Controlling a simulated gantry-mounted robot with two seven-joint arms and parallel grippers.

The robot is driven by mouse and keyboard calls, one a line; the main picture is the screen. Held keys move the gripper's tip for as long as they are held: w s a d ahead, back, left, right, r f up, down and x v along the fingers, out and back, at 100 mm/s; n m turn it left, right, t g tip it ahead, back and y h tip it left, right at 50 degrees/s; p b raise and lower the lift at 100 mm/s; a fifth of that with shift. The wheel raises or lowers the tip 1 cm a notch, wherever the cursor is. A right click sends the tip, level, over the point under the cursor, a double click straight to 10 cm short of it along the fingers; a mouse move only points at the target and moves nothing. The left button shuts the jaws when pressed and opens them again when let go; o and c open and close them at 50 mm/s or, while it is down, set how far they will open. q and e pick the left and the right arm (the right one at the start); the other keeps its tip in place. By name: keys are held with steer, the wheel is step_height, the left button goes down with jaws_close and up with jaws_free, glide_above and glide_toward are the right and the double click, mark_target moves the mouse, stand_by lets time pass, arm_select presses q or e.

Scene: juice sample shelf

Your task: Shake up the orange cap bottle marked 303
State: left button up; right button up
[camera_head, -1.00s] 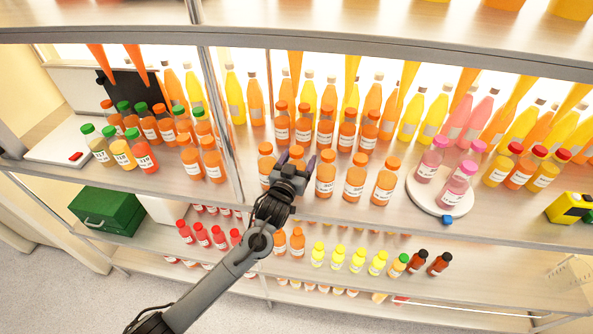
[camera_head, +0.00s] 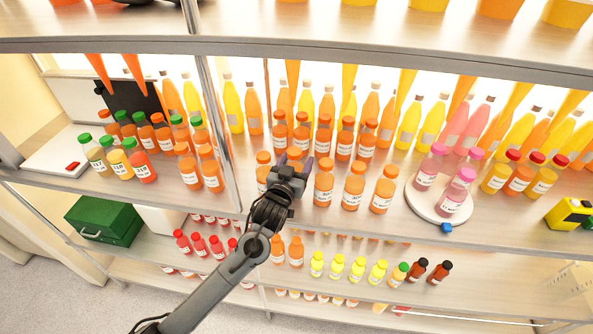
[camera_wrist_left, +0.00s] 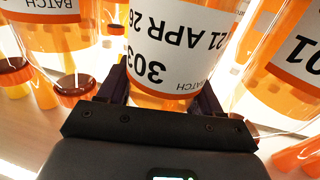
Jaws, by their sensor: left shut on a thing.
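The orange cap bottle marked 303 (camera_wrist_left: 180,45) fills the middle of the left wrist view, its label upside down and reading 303 and 21 APR 26. My left gripper (camera_wrist_left: 160,90) is shut on it, with one dark finger on each side. In the head view my left gripper (camera_head: 291,170) is at the front row of orange bottles on the middle shelf, and my gripper hides most of the held bottle. I cannot tell whether the bottle is off the shelf. My right gripper is not in view.
Similar orange bottles stand close on both sides, one at the left (camera_head: 263,172) and one at the right (camera_head: 323,185), with more behind. A white round plate (camera_head: 425,207) with pink-capped bottles is further right. A metal upright (camera_head: 215,110) is to the left.

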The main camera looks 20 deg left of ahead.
mark_target(296, 148)
arm_select(q)
step_height(296, 148, up, 6)
steer(key=shift+b, duration=0.4)
step_height(296, 148, up, 4)
steer(key=shift+r+p, duration=0.1)
steer(key=shift+p, duration=1)
steer(key=shift+r+p, duration=0.6)
steer(key=shift+r, duration=0.05)
steer(key=shift+s+f, duration=0.2)
steer(key=shift+f, duration=0.2)
steer(key=s+f+p, duration=0.3)
steer(key=s+f, duration=0.5)
steer(key=s, duration=0.5)
steer(key=s+f+p, duration=0.3)
steer(key=s+f, duration=0.6)
steer(key=s, duration=0.3)
steer(key=shift+s+a+p, duration=0.2)
steer(key=shift+s+p, duration=0.1)
steer(key=shift+s, duration=0.1)
steer(key=shift+f, duration=0.1)
